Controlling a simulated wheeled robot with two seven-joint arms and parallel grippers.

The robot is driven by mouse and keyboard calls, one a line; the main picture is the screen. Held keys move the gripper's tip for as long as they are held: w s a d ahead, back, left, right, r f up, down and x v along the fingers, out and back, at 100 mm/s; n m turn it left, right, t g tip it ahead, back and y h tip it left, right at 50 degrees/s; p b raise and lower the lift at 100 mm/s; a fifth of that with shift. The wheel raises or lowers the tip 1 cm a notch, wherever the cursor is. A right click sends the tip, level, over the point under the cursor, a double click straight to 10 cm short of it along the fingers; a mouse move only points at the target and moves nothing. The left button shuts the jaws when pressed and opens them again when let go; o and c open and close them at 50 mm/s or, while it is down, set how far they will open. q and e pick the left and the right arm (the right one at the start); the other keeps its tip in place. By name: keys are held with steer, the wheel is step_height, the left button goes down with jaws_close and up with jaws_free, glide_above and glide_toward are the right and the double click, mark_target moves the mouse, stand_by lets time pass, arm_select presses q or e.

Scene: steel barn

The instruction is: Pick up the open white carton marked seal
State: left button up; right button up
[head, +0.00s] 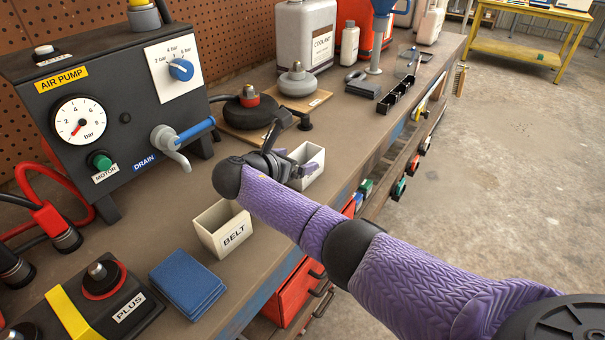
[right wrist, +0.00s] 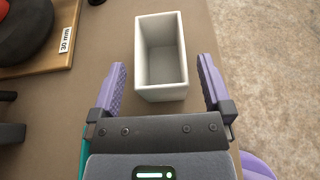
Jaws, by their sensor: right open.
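An open white carton (head: 317,172) stands upright on the workbench, partly hidden behind my right gripper in the head view. In the right wrist view the empty carton (right wrist: 162,94) shows between the finger lines, its near end towards the palm; no mark on it is visible. My right gripper (right wrist: 160,64) is open, with one purple finger to each side of the carton and gaps on both sides. I cannot tell whether the fingertips are level with its walls. A similar open carton marked BELT (head: 222,230) stands nearer on the bench. My left gripper is not in view.
The air pump panel (head: 110,110) stands at the left. A wooden board with a dark round weight (head: 248,110) lies behind the carton, and blue sheets (head: 187,281) lie in front of the BELT carton. The bench's edge runs close along the right.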

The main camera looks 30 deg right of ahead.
steer(key=shift+b+x, duration=0.3)
steer(key=shift+x, duration=0.75)
steer(key=c, duration=1.1)
